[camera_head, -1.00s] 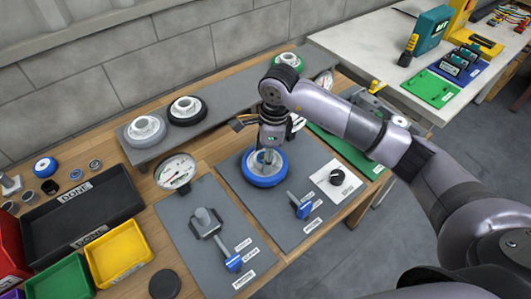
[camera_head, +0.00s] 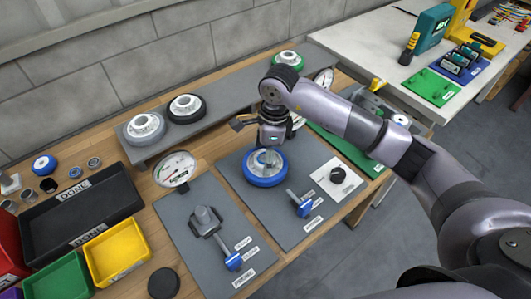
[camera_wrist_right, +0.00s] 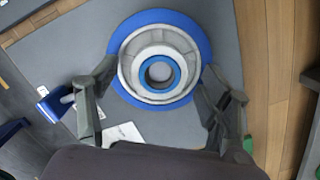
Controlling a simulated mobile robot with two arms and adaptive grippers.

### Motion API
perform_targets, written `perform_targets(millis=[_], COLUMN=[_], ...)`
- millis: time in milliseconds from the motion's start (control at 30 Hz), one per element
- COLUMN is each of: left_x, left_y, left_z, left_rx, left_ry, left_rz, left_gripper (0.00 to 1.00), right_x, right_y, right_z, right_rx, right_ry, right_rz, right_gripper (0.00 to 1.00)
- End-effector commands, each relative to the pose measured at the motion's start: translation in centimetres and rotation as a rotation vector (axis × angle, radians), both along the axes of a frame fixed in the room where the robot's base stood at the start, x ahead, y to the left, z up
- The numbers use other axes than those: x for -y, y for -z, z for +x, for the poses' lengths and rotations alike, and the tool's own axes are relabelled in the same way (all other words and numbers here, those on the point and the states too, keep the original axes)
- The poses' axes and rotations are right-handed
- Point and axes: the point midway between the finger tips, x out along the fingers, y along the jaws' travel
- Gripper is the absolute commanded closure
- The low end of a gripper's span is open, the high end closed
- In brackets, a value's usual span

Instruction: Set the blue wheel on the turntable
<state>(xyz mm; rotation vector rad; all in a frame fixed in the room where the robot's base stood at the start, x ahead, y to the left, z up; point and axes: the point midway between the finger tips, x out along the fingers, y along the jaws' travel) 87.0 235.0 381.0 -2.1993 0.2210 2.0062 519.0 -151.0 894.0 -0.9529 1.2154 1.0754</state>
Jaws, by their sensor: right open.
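The blue wheel (camera_head: 265,167) has a blue rim and a pale grey hub. It lies flat, hub up, on the grey mat of the middle station; it also shows in the right wrist view (camera_wrist_right: 122,40). The turntable cannot be made out; whatever is under the wheel is hidden by it. My right gripper (camera_head: 266,155) is over the wheel from above. In the right wrist view the gripper (camera_wrist_right: 155,80) is open, with one finger on each side of the hub, apart from it. My left gripper is not in view.
A blue-handled clamp (camera_head: 301,204) stands on the mat near the wheel, and a white panel with a black knob (camera_head: 337,175) is to its right. Other wheels (camera_head: 186,108) sit on the raised shelf behind. A dial gauge (camera_head: 175,168) is left; trays (camera_head: 117,250) fill the far left.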

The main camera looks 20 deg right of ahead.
Motion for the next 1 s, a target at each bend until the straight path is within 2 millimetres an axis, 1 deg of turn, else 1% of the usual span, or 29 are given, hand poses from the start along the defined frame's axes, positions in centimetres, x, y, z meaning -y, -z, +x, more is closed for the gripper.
perform_targets(millis=[133,267,367,600,700,833,1000], left_x=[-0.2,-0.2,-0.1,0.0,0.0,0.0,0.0], left_y=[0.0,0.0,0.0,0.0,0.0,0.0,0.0], left_z=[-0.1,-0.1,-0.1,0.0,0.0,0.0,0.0], left_rx=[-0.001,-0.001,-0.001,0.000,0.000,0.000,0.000], left_ry=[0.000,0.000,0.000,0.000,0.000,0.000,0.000], left_rz=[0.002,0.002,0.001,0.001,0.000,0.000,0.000], left_gripper=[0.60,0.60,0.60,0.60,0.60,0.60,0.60], right_x=[0.0,0.1,0.3,0.9,1.1,1.3,1.4], right_y=[0.1,-0.9,-2.5,-7.7,-9.5,-11.1,-11.9], right_z=[-0.1,0.0,0.0,-0.1,-0.2,-0.3,-0.3], right_rx=[-0.002,0.001,0.003,0.004,0.003,0.001,0.000], right_ry=[0.000,0.000,0.000,0.000,-0.001,0.001,0.000], right_rz=[0.000,-0.001,0.000,0.000,-0.001,0.000,0.000], right_gripper=[0.28,0.28,0.28,0.28,0.28,0.28,0.28])
